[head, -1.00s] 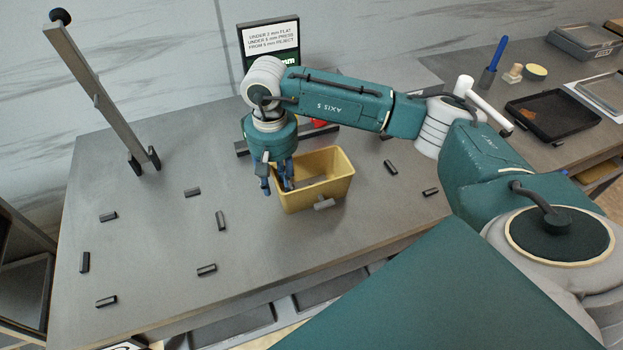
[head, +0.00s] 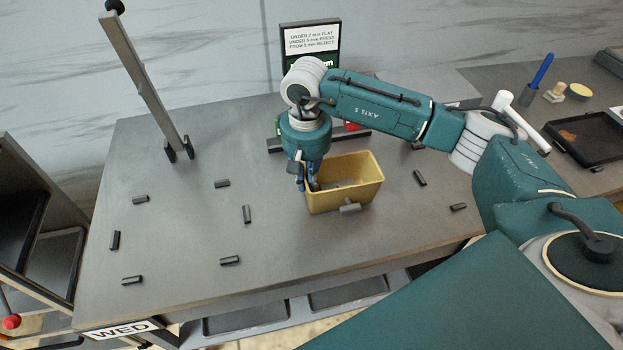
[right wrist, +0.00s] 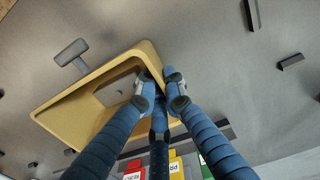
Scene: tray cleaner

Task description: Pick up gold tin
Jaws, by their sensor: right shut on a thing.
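The gold tin (head: 367,194) is an open, rectangular yellow tin near the middle of the grey table, with a small grey tab (head: 350,208) on its front. In the head view it looks upright; I cannot tell whether it is clear of the table. My right gripper (head: 307,186) points down at the tin's left end. In the right wrist view its blue fingers (right wrist: 162,88) are closed on the rim of the tin (right wrist: 62,114), some inside and some outside the wall. A grey patch shows inside the tin. My left gripper is out of view.
Several small dark bars (head: 246,214) lie around the table (head: 190,240). A tall grey post (head: 145,85) stands at the back left, and a sign (head: 310,40) behind my arm. A black tray (head: 590,138) lies at the right.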

